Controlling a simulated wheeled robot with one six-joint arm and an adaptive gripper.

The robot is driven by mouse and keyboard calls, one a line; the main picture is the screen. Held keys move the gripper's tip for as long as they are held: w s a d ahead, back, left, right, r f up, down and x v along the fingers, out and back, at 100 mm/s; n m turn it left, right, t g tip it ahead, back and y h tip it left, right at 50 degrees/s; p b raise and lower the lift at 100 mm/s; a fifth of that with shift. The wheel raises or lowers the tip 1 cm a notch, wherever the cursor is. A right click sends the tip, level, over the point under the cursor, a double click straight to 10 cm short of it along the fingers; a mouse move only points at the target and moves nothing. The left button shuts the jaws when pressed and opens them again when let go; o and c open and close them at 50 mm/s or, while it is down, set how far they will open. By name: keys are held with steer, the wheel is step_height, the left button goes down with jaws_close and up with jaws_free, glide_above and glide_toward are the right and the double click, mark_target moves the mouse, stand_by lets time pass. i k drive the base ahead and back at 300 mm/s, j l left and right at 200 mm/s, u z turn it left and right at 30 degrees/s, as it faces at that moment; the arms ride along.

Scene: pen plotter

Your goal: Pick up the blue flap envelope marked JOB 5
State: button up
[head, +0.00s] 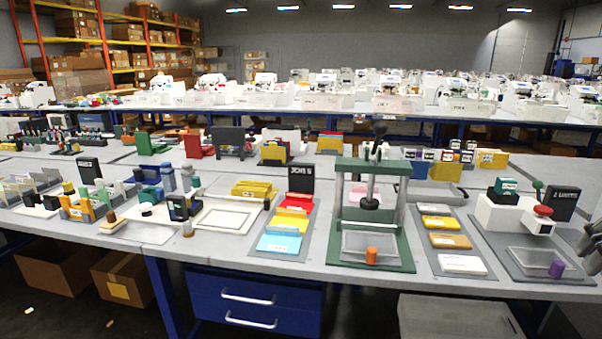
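A light-blue flat piece (279,244) with a small white label lies at the front of a stepped row on the bench; it looks like the blue envelope, but its label is too small to read. Yellow (290,222) and red (296,203) pieces sit behind it. A black sign (300,180) stands at the back of the row; its white lettering may read JOB 5. My gripper (590,238) shows only in part at the right edge, far to the right of the blue piece and apart from it. Its finger opening cannot be made out.
A green-based press (370,255) with tall posts stands just right of the row. Beyond it are a tray of coloured blocks (449,241) and a white device (515,213). A white-framed tray (225,217) lies left. Blue drawers (252,302) sit below the bench edge.

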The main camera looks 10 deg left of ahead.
mark_target(276, 239)
steer(key=i+j, duration=0.2)
steer(key=j, duration=0.15)
steer(key=i+j, duration=0.15)
steer(key=j, duration=0.25)
steer(key=i+j, duration=0.2)
steer(key=j, duration=0.15)
steer(key=i+j, duration=0.2)
steer(key=j, duration=0.15)
steer(key=i+j, duration=0.15)
steer(key=j, duration=0.2)
steer(key=i+j, duration=0.2)
steer(key=j, duration=0.2)
